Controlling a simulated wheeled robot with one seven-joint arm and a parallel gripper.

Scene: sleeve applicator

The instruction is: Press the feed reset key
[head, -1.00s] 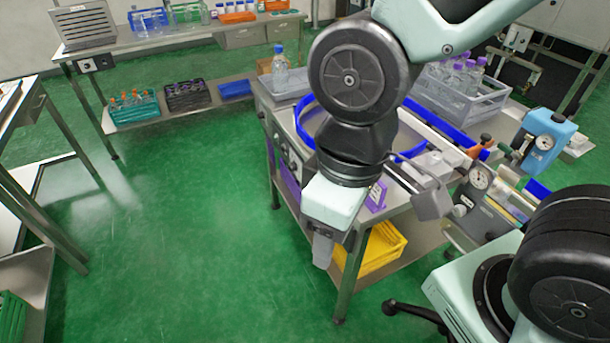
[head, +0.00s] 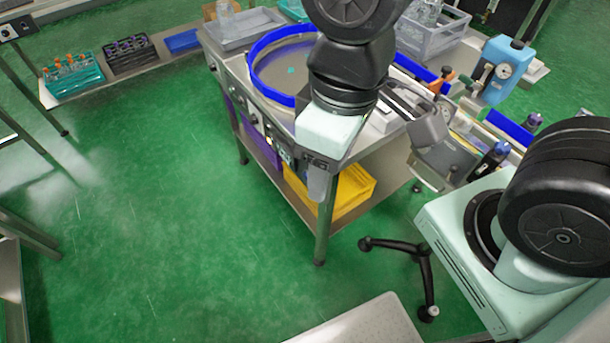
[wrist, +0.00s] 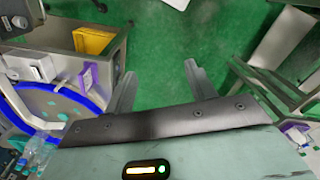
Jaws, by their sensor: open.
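The sleeve applicator's steel bench has a front control panel (head: 262,128) with several small knobs and lit parts along its edge. I cannot tell which small part is the feed reset key; the right end of the panel is close to and partly behind my arm. My gripper (head: 318,183) points down in front of the bench's front edge, near the right end of the panel. In the wrist view my gripper (wrist: 160,82) is open and empty, its two fingers apart over green floor.
A round feeder bowl with a blue rim (head: 256,82) sits on the bench. A yellow crate (head: 350,190) is on the lower shelf. A blue gauge unit (head: 505,70) stands at right. A black-legged base (head: 425,275) stands on the floor. Green floor at left is clear.

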